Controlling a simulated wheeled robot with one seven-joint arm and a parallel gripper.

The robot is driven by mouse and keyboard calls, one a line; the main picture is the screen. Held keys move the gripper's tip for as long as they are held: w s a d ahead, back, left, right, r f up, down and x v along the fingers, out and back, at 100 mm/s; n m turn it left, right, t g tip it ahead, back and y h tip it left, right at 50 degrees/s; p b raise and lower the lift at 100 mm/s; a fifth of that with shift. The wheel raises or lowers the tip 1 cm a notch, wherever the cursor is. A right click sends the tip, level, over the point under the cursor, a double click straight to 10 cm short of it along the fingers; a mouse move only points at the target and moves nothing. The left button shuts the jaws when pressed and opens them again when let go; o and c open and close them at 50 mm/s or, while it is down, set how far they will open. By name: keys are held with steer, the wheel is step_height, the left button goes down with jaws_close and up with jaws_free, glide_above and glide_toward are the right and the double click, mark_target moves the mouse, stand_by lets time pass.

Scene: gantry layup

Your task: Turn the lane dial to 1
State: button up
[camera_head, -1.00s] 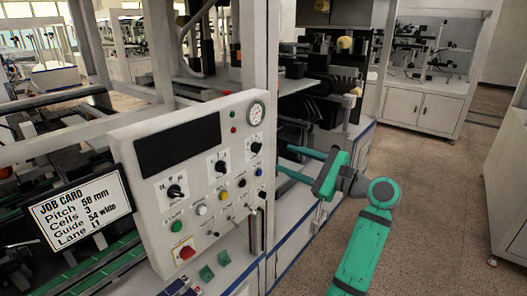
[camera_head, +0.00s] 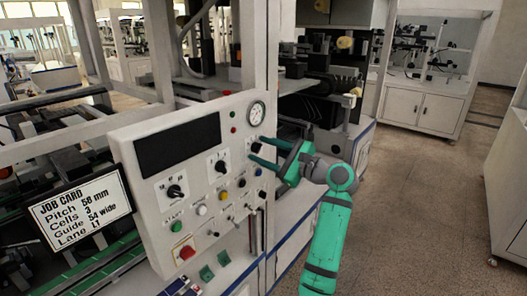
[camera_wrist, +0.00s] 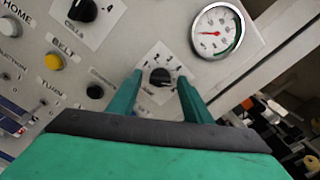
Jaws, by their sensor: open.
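The lane dial is a black knob (camera_wrist: 160,77) on a white plate with several marks around it, in the wrist view. The word on its plate is partly hidden, and the knob's exact setting is too small to read. My gripper (camera_wrist: 158,82) is open, with one green finger to each side of the dial. In the head view my gripper (camera_head: 262,150) reaches the right side of the control panel (camera_head: 150,205) and partly hides the dial. Contact with the knob cannot be told. The job card (camera_head: 80,212) reads "Lane L1".
A pressure gauge (camera_wrist: 217,31) sits close to the right of the dial. A cells knob (camera_wrist: 82,9), a yellow belt button (camera_wrist: 53,62) and a black button (camera_wrist: 95,91) lie to the left. A red stop button (camera_head: 184,252) is low on the panel.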

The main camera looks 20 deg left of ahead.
steer(key=c, duration=1.1)
steer(key=shift+o, duration=0.2)
